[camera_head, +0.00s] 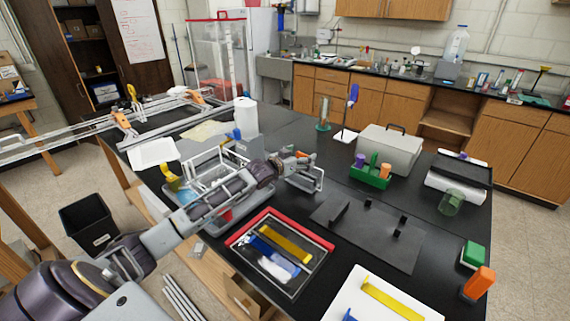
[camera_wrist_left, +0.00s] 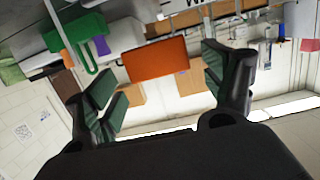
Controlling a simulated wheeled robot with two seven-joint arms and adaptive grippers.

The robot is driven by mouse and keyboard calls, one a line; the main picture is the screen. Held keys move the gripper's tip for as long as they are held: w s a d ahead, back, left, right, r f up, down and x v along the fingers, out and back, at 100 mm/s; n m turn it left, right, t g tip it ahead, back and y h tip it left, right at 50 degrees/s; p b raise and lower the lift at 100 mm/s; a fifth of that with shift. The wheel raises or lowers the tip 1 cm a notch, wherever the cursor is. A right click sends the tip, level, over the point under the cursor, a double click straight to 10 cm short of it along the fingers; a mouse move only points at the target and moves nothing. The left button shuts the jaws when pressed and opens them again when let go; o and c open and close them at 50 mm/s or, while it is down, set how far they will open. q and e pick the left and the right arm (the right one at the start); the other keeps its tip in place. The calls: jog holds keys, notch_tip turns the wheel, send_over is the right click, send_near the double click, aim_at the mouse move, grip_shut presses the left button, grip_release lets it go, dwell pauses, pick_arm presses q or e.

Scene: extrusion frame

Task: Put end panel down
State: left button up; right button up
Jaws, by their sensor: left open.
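I cannot tell for sure which thing is the end panel. My left gripper (camera_head: 308,176) is over the middle of the black table, and its fingers stand apart. In the left wrist view the two dark fingers (camera_wrist_left: 165,95) are spread wide. An orange rectangular piece (camera_wrist_left: 156,59) shows in the gap beyond them, and I see no contact with either finger. A flat dark plate (camera_head: 365,242) with a few small black upright blocks lies on the table, to the right of and nearer than the gripper. My right gripper does not show.
A red-rimmed tray (camera_head: 240,232) holds yellow, blue and white strips. A white board (camera_head: 372,312) with a yellow strip lies at the front. A green rack (camera_head: 369,181) and a grey case (camera_head: 388,152) stand right of the gripper. A wire basket (camera_head: 215,185) lies under my left arm.

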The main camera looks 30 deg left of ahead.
pick_arm(q)
jog(key=v, duration=0.9)
jog(key=shift+s+b, duration=0.3)
jog(key=shift+s, duration=0.05)
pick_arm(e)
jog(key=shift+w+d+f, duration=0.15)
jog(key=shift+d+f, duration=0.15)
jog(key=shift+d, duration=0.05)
pick_arm(q)
jog(key=shift+r, duration=0.1)
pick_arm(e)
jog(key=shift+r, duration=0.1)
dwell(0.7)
pick_arm(q)
notch_tip(320, 180, up, 9)
jog(key=p, duration=0.9)
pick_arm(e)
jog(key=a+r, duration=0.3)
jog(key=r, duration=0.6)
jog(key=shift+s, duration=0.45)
pick_arm(q)
jog(key=shift+r, duration=0.15)
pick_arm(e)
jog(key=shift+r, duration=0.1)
